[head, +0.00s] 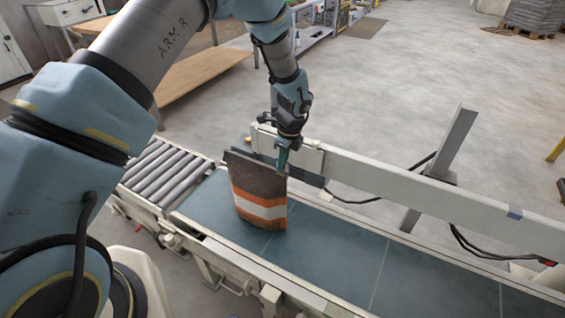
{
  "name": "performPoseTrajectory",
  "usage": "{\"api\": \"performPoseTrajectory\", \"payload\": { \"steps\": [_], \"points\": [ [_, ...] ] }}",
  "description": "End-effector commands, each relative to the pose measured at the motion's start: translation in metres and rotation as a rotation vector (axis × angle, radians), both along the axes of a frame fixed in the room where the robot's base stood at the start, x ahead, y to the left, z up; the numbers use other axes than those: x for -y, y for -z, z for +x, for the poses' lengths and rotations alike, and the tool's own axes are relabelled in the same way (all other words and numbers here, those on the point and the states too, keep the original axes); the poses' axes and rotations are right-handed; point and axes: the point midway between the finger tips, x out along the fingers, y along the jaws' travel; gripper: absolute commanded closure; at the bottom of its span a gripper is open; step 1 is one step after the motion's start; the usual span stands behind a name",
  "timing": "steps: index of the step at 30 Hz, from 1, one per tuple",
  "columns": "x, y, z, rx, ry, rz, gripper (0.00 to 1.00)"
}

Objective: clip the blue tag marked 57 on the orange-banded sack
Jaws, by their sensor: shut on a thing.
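The orange-banded sack (250,180) stands upright on the conveyor belt. It is dark brown, with orange bands around a white stripe across its lower half. My gripper (284,152) points down at the sack's top right edge. It is shut on a small blue piece, the blue tag (283,160), which shows just below the fingers. The tag is at or very close to the sack's top edge; I cannot tell whether it touches. Its number is too small to read.
The belt (340,250) is clear to the right of the sack. A pale rail (400,185) runs behind the sack, close to my gripper. Grey rollers (165,170) lie at the left. A wooden-topped table (200,80) stands behind.

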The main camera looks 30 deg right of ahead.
Motion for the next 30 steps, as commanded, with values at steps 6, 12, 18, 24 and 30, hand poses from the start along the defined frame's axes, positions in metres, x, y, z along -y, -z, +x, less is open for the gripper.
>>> {"api": "performPoseTrajectory", "payload": {
  "steps": [6,12,18,24,30],
  "points": [
    [-0.004,0.007,-0.002,-0.007,-0.001,0.008,1.00],
    [-0.004,0.007,-0.003,-0.007,-0.001,0.009,0.86],
    [-0.004,0.005,-0.003,-0.007,-0.001,0.009,0.64],
    [-0.001,-0.021,-0.005,-0.003,0.000,0.003,0.58],
    [0.003,-0.064,-0.010,0.000,-0.001,-0.001,0.58]
  ]
}}
